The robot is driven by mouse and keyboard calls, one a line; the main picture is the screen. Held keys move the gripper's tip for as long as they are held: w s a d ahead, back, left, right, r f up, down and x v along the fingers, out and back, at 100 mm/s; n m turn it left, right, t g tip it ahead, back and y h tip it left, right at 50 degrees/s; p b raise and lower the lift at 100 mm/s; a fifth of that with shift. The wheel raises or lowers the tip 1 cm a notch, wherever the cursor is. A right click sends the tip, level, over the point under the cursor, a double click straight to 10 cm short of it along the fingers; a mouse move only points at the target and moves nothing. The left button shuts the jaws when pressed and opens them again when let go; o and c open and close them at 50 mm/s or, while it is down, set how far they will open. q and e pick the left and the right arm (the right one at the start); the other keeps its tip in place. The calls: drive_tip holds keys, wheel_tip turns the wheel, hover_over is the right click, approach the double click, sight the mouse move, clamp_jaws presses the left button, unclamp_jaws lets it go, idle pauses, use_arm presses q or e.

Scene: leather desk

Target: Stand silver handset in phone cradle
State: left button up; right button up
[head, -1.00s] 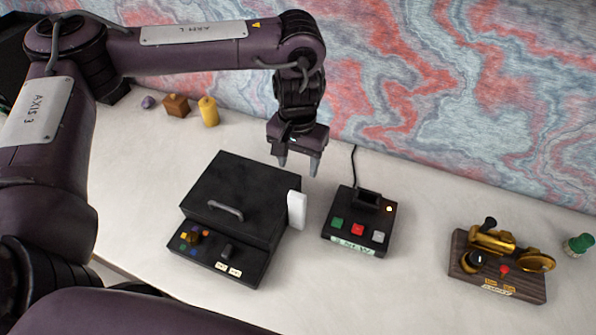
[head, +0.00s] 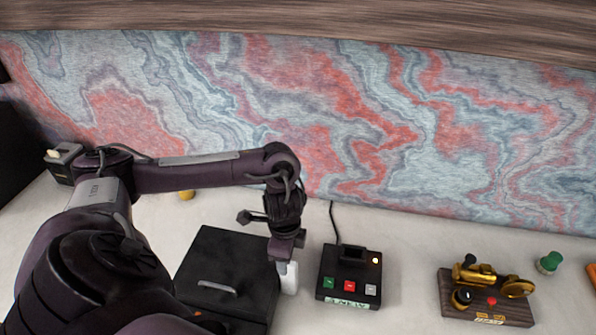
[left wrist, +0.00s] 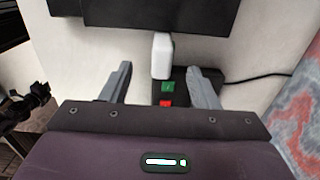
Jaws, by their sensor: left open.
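The silver handset (head: 290,279), a pale slab, stands upright against the right side of a black box (head: 225,270). It also shows in the left wrist view (left wrist: 162,55). The phone cradle (head: 348,290) is a low black base with green, red and white buttons, an orange light and a raised dark slot at its back. It stands just right of the handset; in the left wrist view the cradle (left wrist: 182,82) is partly hidden. My left gripper (head: 286,257) is directly above the handset. In the left wrist view its open fingers (left wrist: 160,70) lie either side of the handset, apart from it.
The black box has a handle on top and stands close to the handset. A brass device on a wooden base (head: 487,297) and a green knobbed object (head: 549,262) are at the right. A cable runs from the cradle to the wall. The desk between cradle and brass device is clear.

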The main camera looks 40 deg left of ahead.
sight(289, 278)
use_arm(q)
wheel_tip(289, 278, down, 2)
drive_tip(key=shift+d+f+b, duration=0.1)
drive_tip(key=shift+f+b, duration=0.05)
drive_tip(key=shift+b, duration=0.25)
drive_tip(key=shift+w+f+p, duration=0.2)
drive_tip(key=shift+f+p, duration=0.05)
drive_tip(key=shift+f, duration=1)
drive_tip(key=shift+w+f+p, duration=0.15)
drive_tip(key=shift+f+p, duration=0.1)
drive_tip(key=shift+f, duration=1)
